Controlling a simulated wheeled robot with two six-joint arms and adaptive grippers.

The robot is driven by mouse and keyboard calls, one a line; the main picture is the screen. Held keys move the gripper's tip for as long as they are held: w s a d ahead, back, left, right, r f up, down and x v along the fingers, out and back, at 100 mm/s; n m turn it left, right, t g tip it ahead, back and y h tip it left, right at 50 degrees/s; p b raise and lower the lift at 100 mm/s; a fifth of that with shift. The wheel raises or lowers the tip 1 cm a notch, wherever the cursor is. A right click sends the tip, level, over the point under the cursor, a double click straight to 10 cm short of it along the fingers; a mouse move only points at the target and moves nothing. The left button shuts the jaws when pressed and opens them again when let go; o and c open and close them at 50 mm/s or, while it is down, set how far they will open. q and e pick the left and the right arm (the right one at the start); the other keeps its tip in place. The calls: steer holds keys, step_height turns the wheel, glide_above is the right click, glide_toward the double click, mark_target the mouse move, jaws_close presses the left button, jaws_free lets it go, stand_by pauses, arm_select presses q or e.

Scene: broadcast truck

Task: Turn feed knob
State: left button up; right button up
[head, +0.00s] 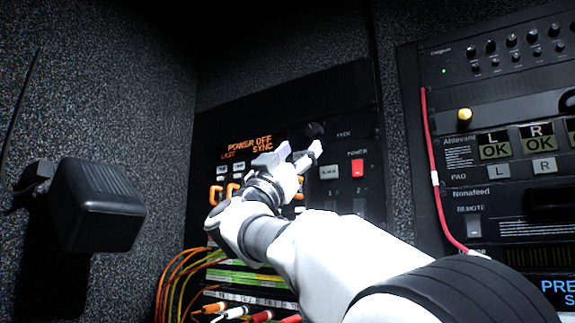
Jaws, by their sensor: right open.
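The feed knob (315,131) is a small dark round knob on the black rack panel (352,95), with a label that looks like FEED to its right. My right gripper (299,150) is in front of this panel, just below and left of the knob in the picture. Its two light fingers are spread apart and hold nothing. I cannot tell whether a finger touches the panel. The gripper and forearm hide part of the panel's lower middle. My left gripper is not in view.
A red power switch (357,167) sits right of the gripper, below the knob. An orange display (249,145) is at left. Patch cables (180,277) hang below. A dark box (98,205) juts from the left wall. A red cable (435,178) runs along the right rack.

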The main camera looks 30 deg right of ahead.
steer(key=v, duration=0.5)
steer(key=shift+s+a+f, duration=0.1)
steer(key=shift+a+f, duration=0.15)
steer(key=shift+a, duration=0.05)
